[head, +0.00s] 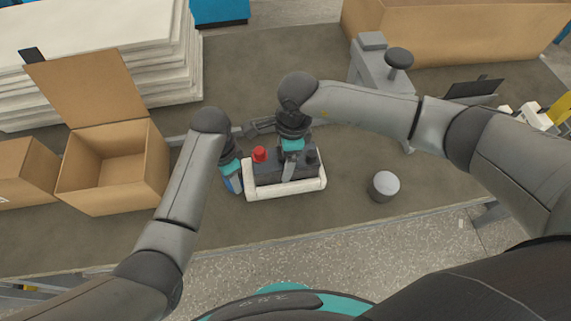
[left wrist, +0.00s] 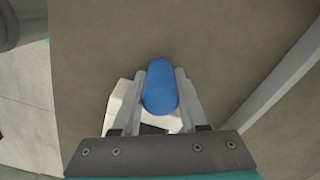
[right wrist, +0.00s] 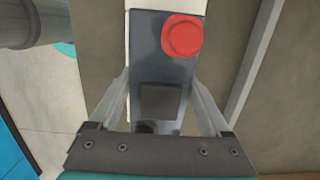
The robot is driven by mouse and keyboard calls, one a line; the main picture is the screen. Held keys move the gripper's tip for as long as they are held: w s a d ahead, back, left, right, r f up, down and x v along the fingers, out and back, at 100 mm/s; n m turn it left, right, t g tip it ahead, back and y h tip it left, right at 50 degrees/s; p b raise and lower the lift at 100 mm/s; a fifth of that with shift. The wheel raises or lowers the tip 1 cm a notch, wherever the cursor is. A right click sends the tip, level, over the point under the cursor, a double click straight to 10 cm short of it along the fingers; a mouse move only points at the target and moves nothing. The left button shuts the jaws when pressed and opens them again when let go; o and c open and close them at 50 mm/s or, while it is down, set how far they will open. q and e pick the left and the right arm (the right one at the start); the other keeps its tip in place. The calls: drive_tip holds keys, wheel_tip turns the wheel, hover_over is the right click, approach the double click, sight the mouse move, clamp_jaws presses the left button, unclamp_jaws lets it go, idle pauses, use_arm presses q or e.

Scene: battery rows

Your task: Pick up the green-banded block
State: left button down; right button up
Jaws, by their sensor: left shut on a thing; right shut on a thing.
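My left gripper (head: 234,186) is shut on a blue cylinder (left wrist: 160,88), which also shows in the head view (head: 227,184), beside the left end of a white tray (head: 290,188). My right gripper (head: 289,174) points down over the tray. It is shut on a dark grey block (right wrist: 150,62), with a finger on either side in the right wrist view. The block has a round red knob (right wrist: 182,37) on top and a darker square patch. I see no green band on any block; the block's lower sides are hidden by the fingers and tray.
An open cardboard box (head: 110,170) stands at the left. A grey round can (head: 383,186) stands right of the tray. A grey machine with a black knob (head: 398,58) is at the back right. White sheets (head: 100,60) are stacked at the back left. Bare table lies around the can.

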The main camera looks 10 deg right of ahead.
use_arm(q)
drive_tip(key=shift+w+r, duration=0.1)
drive_tip(key=shift+w, duration=0.05)
use_arm(e)
clamp_jaws()
drive_tip(key=shift+w+r, duration=0.15)
drive_tip(key=shift+r, duration=0.05)
drive_tip(key=shift+r, duration=0.4)
wheel_tip(320, 180, up, 9)
drive_tip(key=shift+r, duration=0.1)
idle(0.4)
use_arm(q)
drive_tip(key=shift+c, duration=1.9)
unclamp_jaws()
